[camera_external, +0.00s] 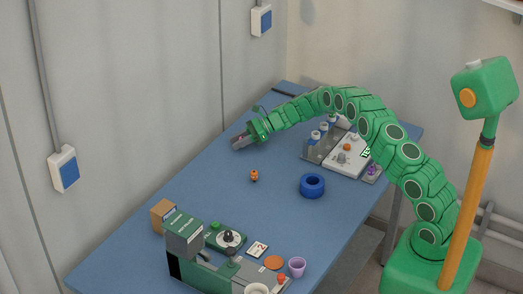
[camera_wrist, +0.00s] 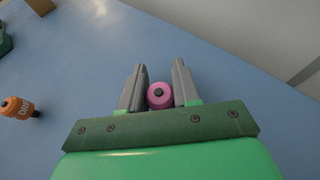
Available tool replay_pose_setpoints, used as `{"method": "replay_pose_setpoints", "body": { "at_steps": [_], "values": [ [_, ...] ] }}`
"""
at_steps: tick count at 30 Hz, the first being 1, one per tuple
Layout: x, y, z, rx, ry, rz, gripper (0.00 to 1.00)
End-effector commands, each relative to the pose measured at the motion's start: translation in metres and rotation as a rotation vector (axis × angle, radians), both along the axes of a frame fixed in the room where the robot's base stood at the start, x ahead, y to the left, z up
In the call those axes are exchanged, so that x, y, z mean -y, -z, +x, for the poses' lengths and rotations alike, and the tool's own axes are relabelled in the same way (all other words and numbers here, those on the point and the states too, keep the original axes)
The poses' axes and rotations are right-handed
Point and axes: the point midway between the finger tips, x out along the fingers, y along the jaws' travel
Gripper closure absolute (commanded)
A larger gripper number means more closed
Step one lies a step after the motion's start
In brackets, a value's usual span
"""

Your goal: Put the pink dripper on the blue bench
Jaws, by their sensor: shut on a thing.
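Only a hint of pink shows between the fingers there. I cannot tell whether the dripper touches the bench.
A small orange bottle (camera_external: 254,175) stands on the bench near my gripper, also in the wrist view (camera_wrist: 18,107). A blue ring (camera_external: 312,185) lies to the right. A tray with instruments (camera_external: 350,158) is at the back right; boxes and a green device (camera_external: 226,238) are at the front.

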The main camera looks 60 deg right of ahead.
Motion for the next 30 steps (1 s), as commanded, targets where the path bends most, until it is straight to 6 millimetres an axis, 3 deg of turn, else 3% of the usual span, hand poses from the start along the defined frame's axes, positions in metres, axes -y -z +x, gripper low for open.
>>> {"method": "replay_pose_setpoints", "body": {
  "at_steps": [5, 6, 11, 22, 30],
  "values": [
    [0.000, 0.003, 0.000, -0.001, 0.000, 0.001, 0.97],
    [0.000, 0.003, 0.000, -0.001, 0.000, 0.001, 0.66],
    [0.000, 0.003, 0.000, -0.001, 0.000, 0.001, 0.43],
    [0.000, -0.001, 0.000, 0.000, 0.000, 0.000, 0.43],
    [0.028, -0.015, -0.024, -0.002, 0.002, 0.003, 0.43]
  ]
}}
